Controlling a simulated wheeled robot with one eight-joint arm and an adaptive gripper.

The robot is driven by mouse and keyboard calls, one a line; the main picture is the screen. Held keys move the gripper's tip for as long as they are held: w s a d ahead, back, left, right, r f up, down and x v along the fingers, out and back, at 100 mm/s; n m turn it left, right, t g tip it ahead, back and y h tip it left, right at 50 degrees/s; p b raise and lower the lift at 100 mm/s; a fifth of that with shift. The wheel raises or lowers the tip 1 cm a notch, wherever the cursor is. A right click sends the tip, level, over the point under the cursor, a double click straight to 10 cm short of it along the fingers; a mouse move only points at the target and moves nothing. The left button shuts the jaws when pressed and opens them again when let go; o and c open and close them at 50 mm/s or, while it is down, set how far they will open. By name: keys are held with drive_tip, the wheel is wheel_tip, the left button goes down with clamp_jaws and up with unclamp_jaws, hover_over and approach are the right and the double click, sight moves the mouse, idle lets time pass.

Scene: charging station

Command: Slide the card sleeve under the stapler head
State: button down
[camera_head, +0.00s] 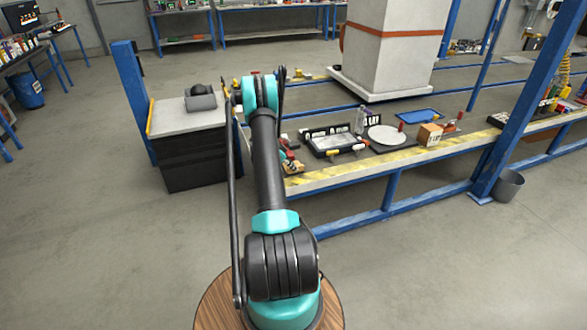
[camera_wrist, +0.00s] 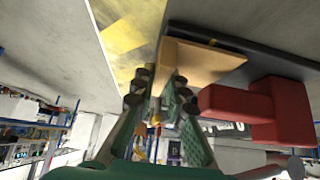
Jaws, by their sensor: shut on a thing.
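My gripper (camera_wrist: 156,92) is shut on a flat tan piece, which looks like the card sleeve (camera_wrist: 205,62). The sleeve stretches up and right from between the fingers in the wrist view. A red blocky part (camera_wrist: 265,108), which may be the stapler head, is to the right of my gripper, close to a long dark bar (camera_wrist: 285,52). Whether the sleeve lies beneath the red part cannot be told. In the head view, small red and tan things (camera_head: 291,166) show at the bench's near left corner; my arm hides much of this area and my gripper.
The bench (camera_head: 330,177) has a yellow-striped front edge. On it are a black-framed tray (camera_head: 312,146), a round white plate (camera_head: 386,135), a tan box (camera_head: 429,134) and a blue tray (camera_head: 419,115). A dark cabinet (camera_head: 190,170) stands left; a blue post (camera_head: 520,95) rises right.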

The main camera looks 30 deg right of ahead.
drive_tip(key=shift+w+d+f, duration=0.15)
drive_tip(key=shift+w+d, duration=0.05)
drive_tip(key=shift+w, duration=0.6)
drive_tip(key=c, duration=1.5)
unclamp_jaws()
drive_tip(key=shift+o, duration=0.2)
drive_tip(key=v, duration=1.2)
